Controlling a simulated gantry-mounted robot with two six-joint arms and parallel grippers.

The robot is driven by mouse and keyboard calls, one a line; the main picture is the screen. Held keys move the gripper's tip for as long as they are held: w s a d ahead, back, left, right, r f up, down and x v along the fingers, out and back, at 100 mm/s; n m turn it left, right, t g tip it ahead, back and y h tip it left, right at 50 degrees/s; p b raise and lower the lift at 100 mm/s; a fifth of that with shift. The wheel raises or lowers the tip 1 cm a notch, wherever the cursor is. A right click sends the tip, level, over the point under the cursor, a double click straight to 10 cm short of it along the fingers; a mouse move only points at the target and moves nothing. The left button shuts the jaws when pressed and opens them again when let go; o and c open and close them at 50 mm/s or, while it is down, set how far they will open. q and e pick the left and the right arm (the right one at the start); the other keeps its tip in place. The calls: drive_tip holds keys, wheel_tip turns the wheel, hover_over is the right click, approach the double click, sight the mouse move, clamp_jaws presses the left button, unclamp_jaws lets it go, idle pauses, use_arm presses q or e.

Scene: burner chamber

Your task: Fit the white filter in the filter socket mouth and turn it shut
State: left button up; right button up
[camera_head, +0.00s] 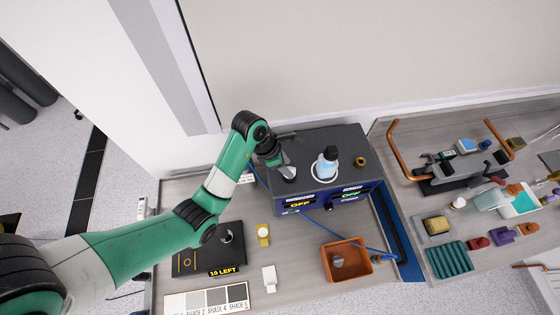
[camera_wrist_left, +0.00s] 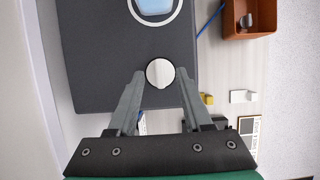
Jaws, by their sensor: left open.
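The white filter (camera_wrist_left: 160,73) shows as a round white disc on top of the dark box (camera_wrist_left: 110,45), near its edge. In the head view it is a small pale shape (camera_head: 289,174) on the left part of the box top, partly covered by my gripper. The socket mouth is not visible apart from the disc; I cannot tell how the disc is seated. My left gripper (camera_head: 284,164) is open above the box. In the left wrist view its fingertips (camera_wrist_left: 160,76) are on either side of the disc, with no clear contact. My right gripper is not in view.
A brass fitting (camera_head: 360,161) is farther right. An orange bin (camera_head: 346,262) and a black case (camera_head: 207,250) are in front. A blue cable (camera_head: 335,236) crosses the bench.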

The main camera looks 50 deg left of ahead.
use_arm(q)
drive_tip(key=shift+w+d+f, duration=0.15)
drive_tip(key=shift+w+f, duration=0.05)
drive_tip(key=shift+f, duration=0.4)
drive_tip(key=shift+c, duration=0.3)
clamp_jaws()
drive_tip(key=c, duration=0.6)
unclamp_jaws()
clamp_jaws()
